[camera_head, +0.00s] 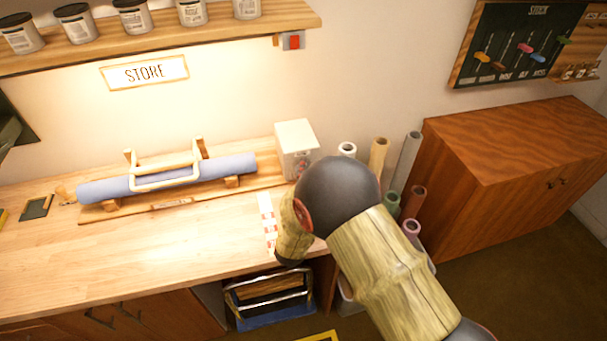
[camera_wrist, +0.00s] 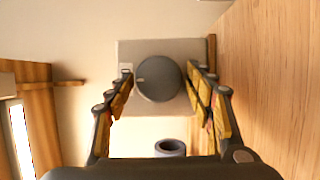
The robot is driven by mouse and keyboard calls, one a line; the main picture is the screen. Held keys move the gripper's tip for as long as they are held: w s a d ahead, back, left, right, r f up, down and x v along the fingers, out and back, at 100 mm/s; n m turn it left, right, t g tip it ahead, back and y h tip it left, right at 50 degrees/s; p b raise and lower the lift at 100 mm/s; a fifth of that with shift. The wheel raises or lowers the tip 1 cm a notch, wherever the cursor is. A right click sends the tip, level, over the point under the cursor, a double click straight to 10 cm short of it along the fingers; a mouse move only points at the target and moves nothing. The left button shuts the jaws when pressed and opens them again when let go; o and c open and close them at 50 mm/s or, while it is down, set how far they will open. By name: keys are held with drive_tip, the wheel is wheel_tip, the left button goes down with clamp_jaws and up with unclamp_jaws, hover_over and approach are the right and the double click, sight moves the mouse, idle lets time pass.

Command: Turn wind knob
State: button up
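A round dark grey knob (camera_wrist: 157,79) with a small light mark at its left sits on the face of a pale box in the wrist view. In the head view this white box (camera_head: 294,140) stands at the right end of the blue roll's wooden holder, and its front is partly visible. My gripper (camera_wrist: 160,82) is open, with one finger on each side of the knob and narrow gaps seeming to remain. Whether either fingertip touches the knob is hard to tell. My arm hides the fingers in the head view.
A blue roll (camera_head: 230,165) lies in the wooden holder on the workbench (camera_head: 150,255). Several upright rolls, including a tan one (camera_head: 378,155), stand beside the bench. A wooden cabinet (camera_head: 500,150) is at the right. A shelf with jars (camera_head: 215,43) hangs above.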

drive_tip(key=shift+o, duration=0.7)
drive_tip(key=s, duration=0.4)
drive_tip(key=s+a, duration=0.1)
drive_tip(key=s, duration=0.7)
drive_tip(key=shift+a, duration=0.15)
